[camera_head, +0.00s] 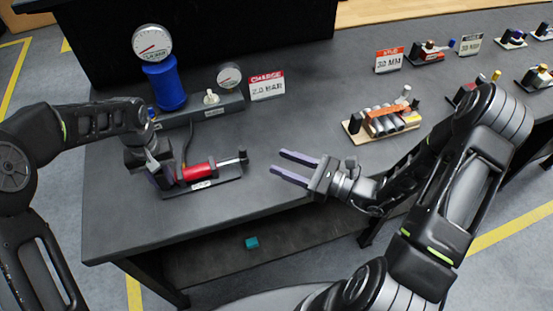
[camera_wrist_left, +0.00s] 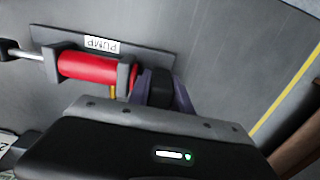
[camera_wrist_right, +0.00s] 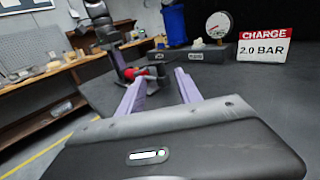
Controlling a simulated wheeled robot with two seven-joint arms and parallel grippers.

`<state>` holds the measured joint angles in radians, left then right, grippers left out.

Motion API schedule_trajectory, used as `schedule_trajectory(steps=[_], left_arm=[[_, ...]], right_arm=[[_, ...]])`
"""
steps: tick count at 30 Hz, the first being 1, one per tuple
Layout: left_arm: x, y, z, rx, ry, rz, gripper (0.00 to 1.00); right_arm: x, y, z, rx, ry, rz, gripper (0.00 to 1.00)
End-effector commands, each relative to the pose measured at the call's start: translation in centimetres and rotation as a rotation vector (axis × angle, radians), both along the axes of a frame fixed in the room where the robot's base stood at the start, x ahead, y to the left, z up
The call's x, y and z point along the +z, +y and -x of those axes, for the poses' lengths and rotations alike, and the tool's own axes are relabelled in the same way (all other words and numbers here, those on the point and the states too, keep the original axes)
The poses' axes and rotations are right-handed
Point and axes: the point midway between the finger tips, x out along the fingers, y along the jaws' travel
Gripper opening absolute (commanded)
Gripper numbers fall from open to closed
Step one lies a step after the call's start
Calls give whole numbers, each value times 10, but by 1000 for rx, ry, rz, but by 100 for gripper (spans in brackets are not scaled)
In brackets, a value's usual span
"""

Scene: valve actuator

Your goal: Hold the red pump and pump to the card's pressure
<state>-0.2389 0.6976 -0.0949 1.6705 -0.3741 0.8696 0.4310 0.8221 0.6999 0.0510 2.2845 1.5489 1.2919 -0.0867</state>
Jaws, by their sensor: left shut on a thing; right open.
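The red pump (camera_head: 199,171) lies on a dark base plate on the bench, with its rod and black handle (camera_head: 242,156) reaching right. My left gripper (camera_head: 163,174) is shut on the pump's left end, which its fingers partly hide; the left wrist view shows the red barrel (camera_wrist_left: 88,68) beside the fingers (camera_wrist_left: 165,88). My right gripper (camera_head: 279,161) is open and empty, right of the handle and apart from it. The card (camera_head: 267,87) reads CHARGE 2.0 BAR; it also shows in the right wrist view (camera_wrist_right: 264,46). A blue accumulator (camera_head: 165,84) carries a round gauge (camera_head: 152,43); its reading is too small to tell.
A smaller gauge (camera_head: 229,75) and a pale valve knob (camera_head: 211,97) stand on a grey block behind the pump. A wooden board with cylinders (camera_head: 382,122) sits right of centre. Other fixtures and cards line the bench's far right. Bench around the right fingers is clear.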

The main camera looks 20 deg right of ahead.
Motion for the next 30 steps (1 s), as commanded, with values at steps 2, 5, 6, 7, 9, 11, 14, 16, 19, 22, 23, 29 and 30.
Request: schedule_trajectory(steps=[2, 5, 6, 7, 9, 11, 14, 16, 19, 22, 23, 29, 30], left_arm=[[-3, 3, 1, 2, 4, -4, 0], [-3, 3, 1, 2, 4, -4, 0], [-3, 3, 1, 3, 4, -4, 0], [-3, 3, 1, 3, 4, -4, 0], [-3, 3, 1, 3, 4, -4, 0], [-3, 3, 1, 3, 4, -4, 0], [-3, 3, 1, 3, 4, -4, 0], [-3, 3, 1, 3, 4, -4, 0], [-3, 3, 1, 3, 4, -4, 0], [-3, 3, 1, 3, 4, -4, 0], [-3, 3, 1, 3, 4, -4, 0], [-3, 3, 1, 3, 3, -4, 0], [-3, 3, 1, 3, 3, -4, 0]], right_arm=[[0, 0, 0, 0, 0, 0, 41], [0, 0, 0, 0, 0, 0, 41], [-1, 0, 0, 0, 0, 0, 38], [-1, -1, 0, 0, 0, 0, 35], [-2, -5, 4, -2, 1, 1, 30], [-4, -12, 10, -6, 1, 1, 25], [-9, -27, 25, -8, 2, 2, 17], [-12, -36, 35, -7, 2, 2, 11], [-13, -41, 43, -4, 1, 1, 3], [-13, -41, 44, -1, 1, 1, 0], [-13, -41, 44, -1, 1, 1, 0], [-13, -40, 43, -1, 1, 1, 0], [-13, -39, 42, -1, 1, 1, 0]])
